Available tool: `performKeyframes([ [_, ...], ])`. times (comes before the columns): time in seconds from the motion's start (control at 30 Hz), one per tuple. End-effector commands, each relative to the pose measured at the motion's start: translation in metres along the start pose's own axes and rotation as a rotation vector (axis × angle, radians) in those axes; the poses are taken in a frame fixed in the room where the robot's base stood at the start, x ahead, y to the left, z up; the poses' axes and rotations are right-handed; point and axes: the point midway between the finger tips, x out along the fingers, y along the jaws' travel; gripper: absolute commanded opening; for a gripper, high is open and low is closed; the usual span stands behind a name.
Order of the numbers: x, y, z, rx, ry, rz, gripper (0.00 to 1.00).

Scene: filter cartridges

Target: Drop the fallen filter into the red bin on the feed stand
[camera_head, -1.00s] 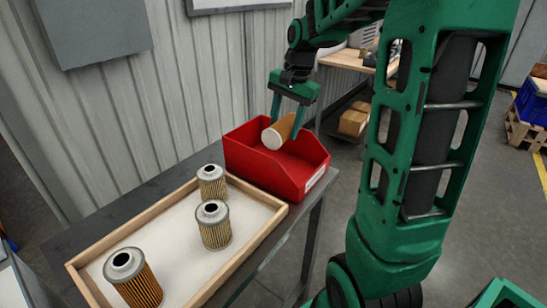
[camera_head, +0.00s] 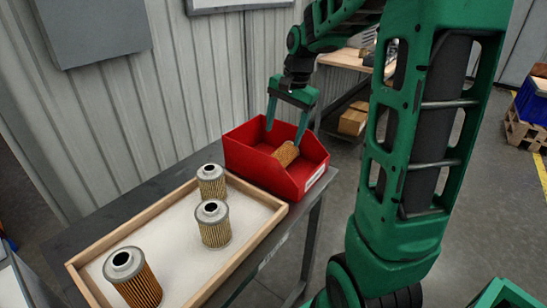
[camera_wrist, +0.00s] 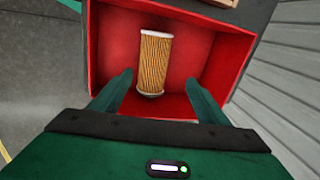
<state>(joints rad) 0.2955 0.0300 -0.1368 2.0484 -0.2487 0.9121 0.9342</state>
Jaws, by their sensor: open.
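The red bin (camera_head: 262,168) stands on the dark feed stand (camera_head: 317,190), behind the wooden tray. A filter (camera_head: 286,154) with a tan pleated body lies inside the bin, tilted in the head view. In the wrist view the same filter (camera_wrist: 155,62) lies within the red walls (camera_wrist: 93,50), with a pale end cap at its far end. My gripper (camera_head: 285,134) is over the bin with its fingers spread wide. In the wrist view its fingers (camera_wrist: 158,85) stand apart on both sides, with clear gaps to the filter. Nothing is held.
A wooden-rimmed tray (camera_head: 103,244) on the stand holds three upright filters, one of them (camera_head: 213,224) near its middle. A corrugated wall (camera_head: 200,90) rises behind the stand. A workbench (camera_head: 345,60) with boxes stands farther back.

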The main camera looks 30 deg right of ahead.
Motion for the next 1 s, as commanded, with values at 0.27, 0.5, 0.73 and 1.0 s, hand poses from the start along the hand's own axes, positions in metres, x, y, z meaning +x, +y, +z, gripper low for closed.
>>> performKeyframes([
  [0.27,-0.040,-0.002,-0.001,0.000,0.004,-0.004,0.69],
  [0.5,-0.083,-0.002,-0.002,0.000,0.003,-0.002,0.69],
  [0.73,-0.103,-0.003,-0.001,0.000,0.001,-0.001,0.69],
  [1.0,-0.105,-0.002,-0.001,0.000,0.000,0.000,0.69],
])
